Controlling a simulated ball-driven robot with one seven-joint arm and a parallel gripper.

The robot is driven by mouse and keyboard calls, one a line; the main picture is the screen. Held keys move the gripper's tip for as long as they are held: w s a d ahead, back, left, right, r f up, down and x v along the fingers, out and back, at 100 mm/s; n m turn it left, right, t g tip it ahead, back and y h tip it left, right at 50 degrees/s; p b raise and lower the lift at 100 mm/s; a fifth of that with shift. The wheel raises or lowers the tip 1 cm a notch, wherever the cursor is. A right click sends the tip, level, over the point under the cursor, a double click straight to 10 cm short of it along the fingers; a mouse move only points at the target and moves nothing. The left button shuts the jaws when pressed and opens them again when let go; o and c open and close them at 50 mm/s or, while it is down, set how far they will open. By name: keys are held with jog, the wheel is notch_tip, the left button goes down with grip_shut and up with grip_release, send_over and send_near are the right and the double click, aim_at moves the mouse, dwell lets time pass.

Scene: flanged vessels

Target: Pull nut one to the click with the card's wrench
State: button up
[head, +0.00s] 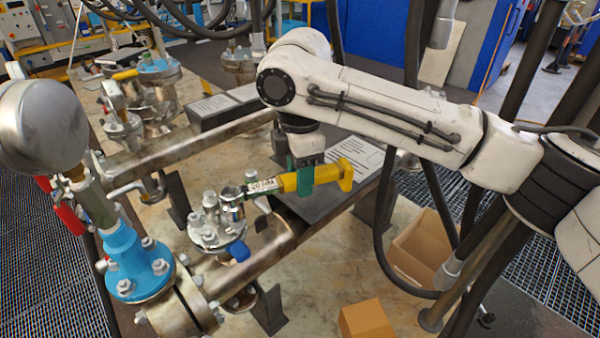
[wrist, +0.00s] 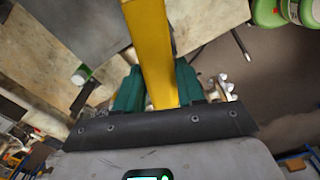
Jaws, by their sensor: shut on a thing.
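My gripper (head: 304,180), with green fingers, is shut on a yellow wrench (head: 343,172). The wrench lies nearly level, with a label on its handle too small to read surely. Its silver head (head: 232,196) is at the left end, over a small flanged vessel top (head: 215,236) with several nuts. I cannot tell whether the head is seated on a nut, or which nut is nut one. In the wrist view the yellow handle (wrist: 152,50) runs up between the green fingers (wrist: 158,92). The wrench head is hidden there.
A printed card (head: 362,160) lies on a dark plate right of the wrench. A blue tag (head: 240,250) hangs by the flange. A blue flanged fitting (head: 133,262) with a silver dome stands left. Pipes cross the bench. An open cardboard box (head: 420,245) is at right.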

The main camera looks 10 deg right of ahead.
jog(key=shift+f, duration=0.2)
jog(key=shift+f+b, duration=0.4)
jog(key=shift+f, duration=0.6)
